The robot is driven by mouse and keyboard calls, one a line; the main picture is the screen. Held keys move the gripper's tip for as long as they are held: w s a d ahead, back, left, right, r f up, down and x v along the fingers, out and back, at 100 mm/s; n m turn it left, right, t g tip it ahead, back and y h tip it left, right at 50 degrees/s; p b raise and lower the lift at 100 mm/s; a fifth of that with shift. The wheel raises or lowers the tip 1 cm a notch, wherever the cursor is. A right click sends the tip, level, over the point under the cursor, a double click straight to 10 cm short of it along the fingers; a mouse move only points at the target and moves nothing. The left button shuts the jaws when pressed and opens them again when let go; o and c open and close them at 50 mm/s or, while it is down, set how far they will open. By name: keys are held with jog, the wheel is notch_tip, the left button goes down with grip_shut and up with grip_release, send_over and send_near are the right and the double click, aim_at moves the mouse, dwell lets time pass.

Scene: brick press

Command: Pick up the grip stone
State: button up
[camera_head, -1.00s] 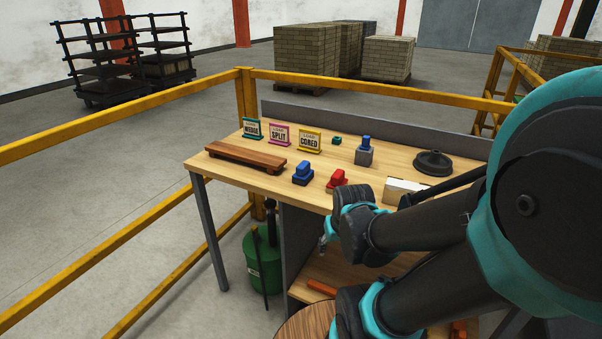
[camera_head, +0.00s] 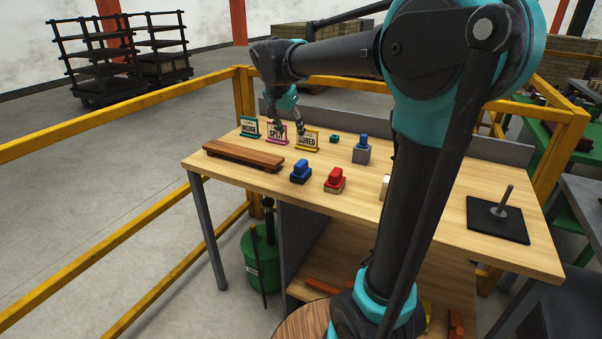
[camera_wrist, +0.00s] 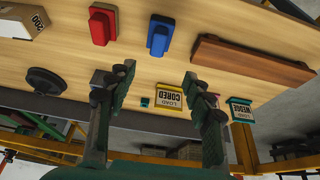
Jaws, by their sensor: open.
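Nothing is labelled as the grip stone, so I cannot tell which piece it is. A grey block with a blue knob (camera_head: 362,154) stands toward the back of the table. A blue block (camera_head: 301,172) and a red block (camera_head: 335,180) lie nearer the front. In the wrist view, the blue block (camera_wrist: 159,37) and red block (camera_wrist: 103,27) appear beyond my fingertips. My gripper (camera_head: 291,130) is open and empty, above the table near the sign cards; its two fingers (camera_wrist: 158,82) are spread apart in the wrist view. The knobbed block is not clearly visible there.
A wooden board (camera_head: 243,156) lies at the table's left. Wedge (camera_head: 249,127), split (camera_head: 276,133) and cored (camera_head: 307,140) signs stand behind it, with a small green piece (camera_head: 335,139) beside them. A black pad with a peg (camera_head: 497,220) is right. A yellow rail (camera_head: 120,117) surrounds the table.

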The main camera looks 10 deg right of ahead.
send_near(301, 162)
jog(key=x, duration=0.5)
jog(key=shift+a+f, duration=0.2)
jog(key=shift+x, duration=2.6)
jog(key=shift+d, duration=0.2)
jog(key=shift+c, duration=0.4)
jog(key=shift+r, duration=0.1)
grip_shut()
